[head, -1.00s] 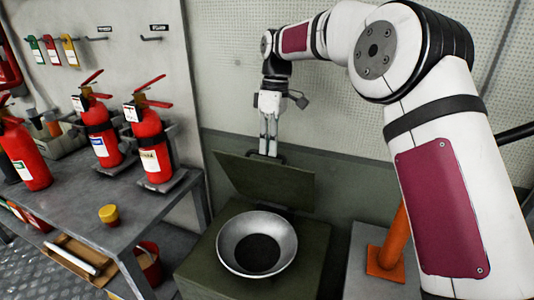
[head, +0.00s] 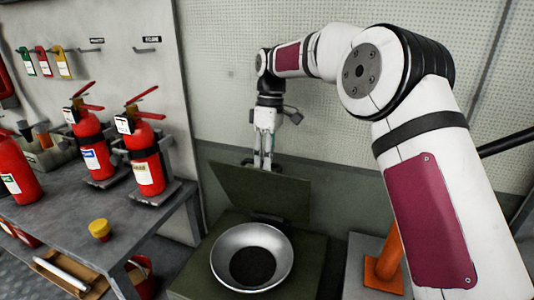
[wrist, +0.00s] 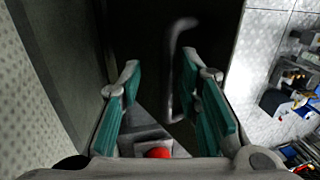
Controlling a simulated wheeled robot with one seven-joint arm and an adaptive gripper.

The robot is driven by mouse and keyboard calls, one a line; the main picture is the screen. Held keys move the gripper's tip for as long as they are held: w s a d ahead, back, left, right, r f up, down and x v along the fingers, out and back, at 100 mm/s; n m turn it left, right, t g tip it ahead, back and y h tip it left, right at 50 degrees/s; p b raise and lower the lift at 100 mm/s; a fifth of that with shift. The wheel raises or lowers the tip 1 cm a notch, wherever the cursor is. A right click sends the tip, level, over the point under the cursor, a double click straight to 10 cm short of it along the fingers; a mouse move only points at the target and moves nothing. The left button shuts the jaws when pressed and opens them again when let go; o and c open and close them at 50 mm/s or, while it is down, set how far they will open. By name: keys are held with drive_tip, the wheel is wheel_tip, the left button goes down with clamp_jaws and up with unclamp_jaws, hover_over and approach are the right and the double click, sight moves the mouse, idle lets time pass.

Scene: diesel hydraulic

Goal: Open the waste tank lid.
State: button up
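The waste tank (head: 310,262) is a dark green box at the lower middle of the head view. Its flat green lid (head: 255,192) stands raised and tilted behind a metal funnel bowl (head: 222,256). My gripper (head: 265,166) points down at the lid's top edge, at its far side, and the lid partly hides the fingertips. In the wrist view, my gripper (wrist: 158,75) has its teal-padded fingers spread apart. A thin grey bent handle (wrist: 178,75) shows between them, closer to the right finger. I cannot tell whether they touch.
A metal bench (head: 70,215) with red extinguishers (head: 145,160) stands at the left. A yellow-topped jar (head: 99,229) sits on its front edge. A pegboard wall (head: 330,120) is close behind.

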drive_tip(key=v, duration=1.1)
drive_tip(key=shift+w+r, duration=0.2)
drive_tip(key=shift+r, duration=0.1)
drive_tip(key=shift+r, duration=0.15)
